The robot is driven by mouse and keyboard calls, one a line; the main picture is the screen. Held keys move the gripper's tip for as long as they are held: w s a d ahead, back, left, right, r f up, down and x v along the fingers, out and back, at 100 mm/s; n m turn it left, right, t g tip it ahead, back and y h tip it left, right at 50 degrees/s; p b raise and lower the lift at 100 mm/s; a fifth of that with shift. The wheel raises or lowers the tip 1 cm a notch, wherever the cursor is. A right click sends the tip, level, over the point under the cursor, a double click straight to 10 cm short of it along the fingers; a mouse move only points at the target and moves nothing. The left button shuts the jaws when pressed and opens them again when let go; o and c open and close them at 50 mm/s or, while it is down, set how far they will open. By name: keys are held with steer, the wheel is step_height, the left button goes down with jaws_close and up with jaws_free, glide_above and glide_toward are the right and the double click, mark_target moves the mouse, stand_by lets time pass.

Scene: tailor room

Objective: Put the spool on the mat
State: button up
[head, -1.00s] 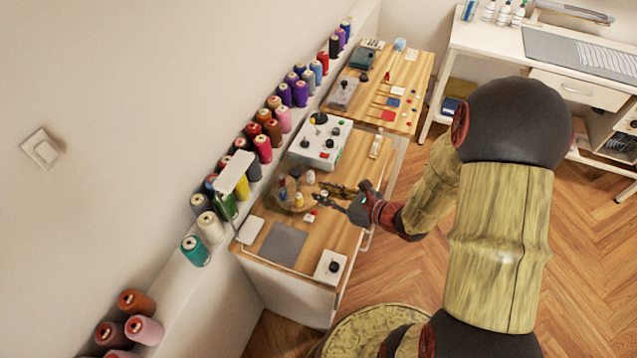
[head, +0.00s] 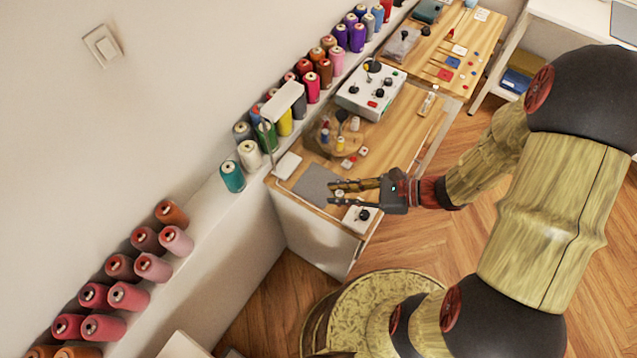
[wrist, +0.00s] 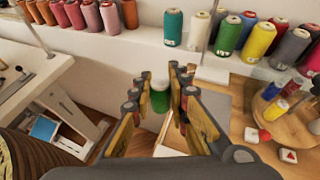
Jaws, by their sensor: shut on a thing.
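My gripper (head: 334,192) is shut on a spool (wrist: 160,97), green with a pale top, which sits between the fingertips in the wrist view. In the head view the fingers largely hide the spool. The mat (head: 312,180) is a flat grey rectangle on the near end of the wooden table. My gripper is above the table at the mat's right side. Part of the mat (wrist: 208,108) also shows behind the right finger in the wrist view. I cannot tell how high the spool is above the table.
A round holder (head: 323,146) with several small spools stands behind the mat. A white box with a black knob (head: 358,218) is close to my gripper. A pale block (head: 287,165) lies left of the mat. Large thread cones (head: 232,177) line the wall ledge. The mat's visible surface is clear.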

steer(key=w+a+f+b, duration=0.1)
steer(key=w+f, duration=0.2)
steer(key=w, duration=0.1)
steer(key=w+a+f+b, duration=0.1)
steer(key=w+f, duration=0.2)
steer(key=w, duration=0.1)
steer(key=w+a+f+b, duration=0.2)
steer(key=w+f, duration=0.1)
steer(key=w, duration=0.1)
steer(key=shift+w, duration=0.1)
steer(key=shift+w+a+f+b, duration=0.15)
steer(key=shift+f+b, duration=0.3)
steer(key=shift+f, duration=0.5)
steer(key=shift+w+a+f+b, duration=0.15)
steer(key=shift+f+b, duration=0.25)
steer(key=shift+f, duration=0.55)
steer(key=shift+d, duration=0.1)
steer(key=shift+f, duration=0.2)
steer(key=o, duration=0.8)
steer(key=shift+r, duration=0.1)
